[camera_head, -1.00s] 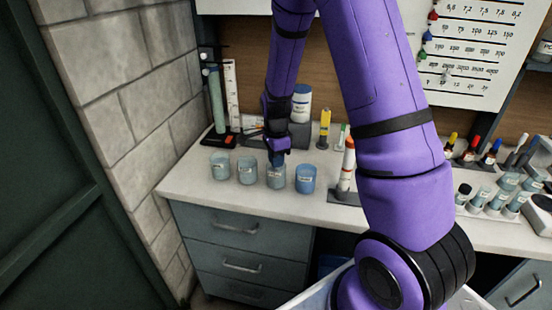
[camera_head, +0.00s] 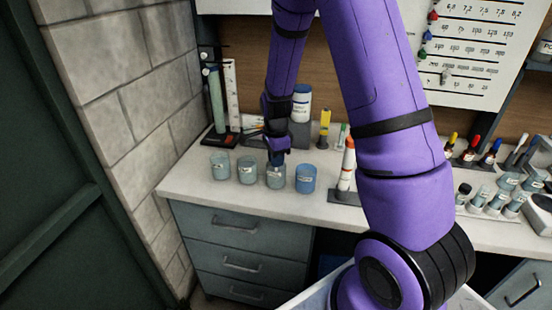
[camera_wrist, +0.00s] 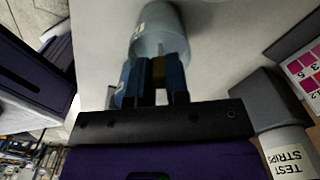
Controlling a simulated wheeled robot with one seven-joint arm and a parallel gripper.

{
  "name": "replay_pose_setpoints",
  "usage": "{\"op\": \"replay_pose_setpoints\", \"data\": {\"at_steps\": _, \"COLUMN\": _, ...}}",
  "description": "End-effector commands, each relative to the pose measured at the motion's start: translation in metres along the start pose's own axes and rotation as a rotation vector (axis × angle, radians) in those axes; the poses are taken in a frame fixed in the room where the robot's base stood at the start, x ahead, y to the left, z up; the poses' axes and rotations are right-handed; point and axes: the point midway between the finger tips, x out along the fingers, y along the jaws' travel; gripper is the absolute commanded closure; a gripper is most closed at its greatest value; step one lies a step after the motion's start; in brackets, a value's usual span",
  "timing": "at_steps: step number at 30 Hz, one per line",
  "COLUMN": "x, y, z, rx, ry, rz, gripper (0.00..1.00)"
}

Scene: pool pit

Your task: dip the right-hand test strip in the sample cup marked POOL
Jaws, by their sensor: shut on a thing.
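My gripper (camera_head: 276,159) points down over the third cup from the left (camera_head: 276,178) in a row of sample cups. In the wrist view its blue fingers (camera_wrist: 164,82) are shut on a thin yellowish-brown piece (camera_wrist: 159,68), seemingly a test strip. A pale cup (camera_wrist: 160,28) shows just beyond the fingertips. The other cups are two pale ones (camera_head: 220,166) (camera_head: 247,171) to the left and a bluer one (camera_head: 306,180) to the right. Their labels are too small to read.
A white bottle (camera_head: 301,103) stands behind the cups; the wrist view shows its "TEST STRIPS" label (camera_wrist: 287,160). A stand with a tube and scale (camera_head: 217,100) is at back left. The counter's front strip is clear.

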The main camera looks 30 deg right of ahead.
Motion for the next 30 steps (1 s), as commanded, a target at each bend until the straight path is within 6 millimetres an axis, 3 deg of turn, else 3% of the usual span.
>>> {"op": "replay_pose_setpoints", "data": {"at_steps": 30, "x": -0.055, "y": 0.0, "z": 0.0, "rx": 0.0, "ry": 0.0, "rz": -0.002, "gripper": 1.0}}
